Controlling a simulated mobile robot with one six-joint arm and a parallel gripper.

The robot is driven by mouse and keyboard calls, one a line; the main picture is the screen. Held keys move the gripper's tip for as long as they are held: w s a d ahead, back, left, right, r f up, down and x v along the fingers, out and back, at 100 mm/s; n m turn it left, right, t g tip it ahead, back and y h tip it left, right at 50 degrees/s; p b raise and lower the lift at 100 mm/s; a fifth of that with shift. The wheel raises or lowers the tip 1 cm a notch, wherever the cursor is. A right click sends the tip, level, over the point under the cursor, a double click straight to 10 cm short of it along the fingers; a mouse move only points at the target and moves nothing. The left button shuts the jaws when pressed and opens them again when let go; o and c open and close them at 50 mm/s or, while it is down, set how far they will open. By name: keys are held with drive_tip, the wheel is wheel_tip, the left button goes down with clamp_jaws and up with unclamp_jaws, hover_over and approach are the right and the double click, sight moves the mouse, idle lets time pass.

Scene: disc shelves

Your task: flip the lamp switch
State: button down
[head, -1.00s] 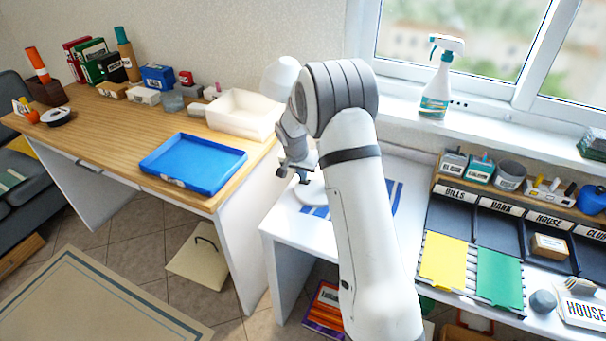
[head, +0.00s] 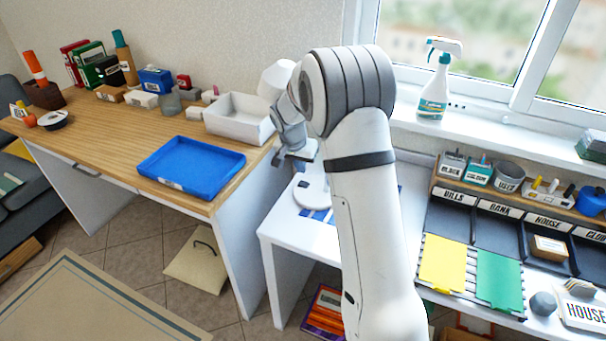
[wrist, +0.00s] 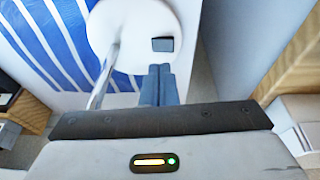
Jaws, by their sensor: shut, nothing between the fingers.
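The white lamp stands on a small white table, its shade (head: 276,80) partly behind my arm. Its round white base (head: 312,192) rests on a blue-striped cloth. A small dark square switch (head: 303,184) sits on the base and also shows in the wrist view (wrist: 162,44). My gripper (head: 298,163) is above the base, close to the switch. In the wrist view, its shut fingers (wrist: 160,68) are empty and point at the base, just below the switch in the picture. The lamp's pole (wrist: 104,76) is left of the fingers. Contact cannot be told.
A wooden desk with a blue tray (head: 191,166) and a white bin (head: 240,117) stands left of the lamp. A spray bottle (head: 434,90) is on the sill. An organiser with a yellow sheet (head: 442,263) lies to the right.

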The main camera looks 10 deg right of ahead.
drive_tip(key=shift+s+a+r, duration=0.1)
drive_tip(key=shift+r, duration=0.45)
wheel_tip(320, 180, up, 6)
drive_tip(key=shift+s+a+r+t+y+p, duration=0.2)
drive_tip(key=shift+s+a+t+y+p, duration=0.1)
drive_tip(key=shift+s+a+y+p, duration=0.15)
approach(302, 182)
drive_tip(key=x, duration=0.5)
drive_tip(key=shift+w+f, duration=0.1)
drive_tip(key=shift+w, duration=0.1)
drive_tip(key=shift+w+f, duration=0.1)
drive_tip(key=shift+f, duration=0.55)
